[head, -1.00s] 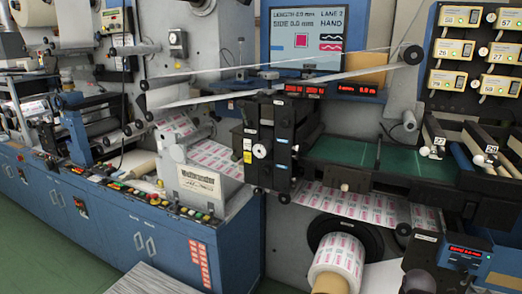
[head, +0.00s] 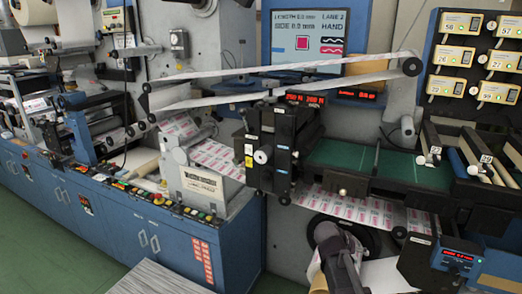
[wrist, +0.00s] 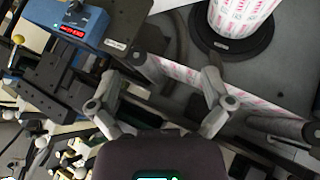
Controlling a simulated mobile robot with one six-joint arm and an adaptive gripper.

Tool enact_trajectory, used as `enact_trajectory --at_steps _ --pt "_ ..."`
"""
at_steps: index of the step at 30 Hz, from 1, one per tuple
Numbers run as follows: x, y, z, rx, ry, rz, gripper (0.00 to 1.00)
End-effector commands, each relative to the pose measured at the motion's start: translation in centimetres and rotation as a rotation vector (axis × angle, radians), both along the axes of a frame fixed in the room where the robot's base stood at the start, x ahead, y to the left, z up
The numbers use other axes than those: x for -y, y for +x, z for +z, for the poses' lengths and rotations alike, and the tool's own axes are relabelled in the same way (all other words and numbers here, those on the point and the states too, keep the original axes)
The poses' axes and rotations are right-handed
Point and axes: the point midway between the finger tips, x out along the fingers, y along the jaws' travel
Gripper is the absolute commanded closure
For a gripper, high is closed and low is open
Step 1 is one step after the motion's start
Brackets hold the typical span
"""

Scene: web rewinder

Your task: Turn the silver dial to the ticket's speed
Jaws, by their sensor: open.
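My gripper (wrist: 160,102) is open and empty in the wrist view, its two grey fingers spread wide. In the head view a dark part of my arm covers much of the printed label roll (head: 314,266); the fingertips cannot be made out there. A pale silver round knob (head: 261,157) is on the front of the black slitter block, up and left of my arm. A smaller pale knob (head: 343,193) sits under the green table. I cannot tell which is the silver dial, and no readable speed ticket shows. Neither knob is clearly between my fingers.
A blue box with a red display (head: 459,257) stands at the lower right and also shows in the wrist view (wrist: 78,27). A green table (head: 340,153) and black rails lie above my arm.

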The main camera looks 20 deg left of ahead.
Motion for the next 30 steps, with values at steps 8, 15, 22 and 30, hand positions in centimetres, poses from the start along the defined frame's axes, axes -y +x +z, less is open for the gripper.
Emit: enact_trajectory --at_steps 8,15,22,30 --pt "-10.9 3.7 7.1 0.29 -0.072 0.102 0.0" --pt "-21.8 4.4 13.1 0.541 -0.077 0.23 0.0" --pt "-32.0 3.0 18.2 0.747 -0.043 0.367 0.0" --pt "-38.2 1.1 21.0 0.862 -0.008 0.463 0.0"
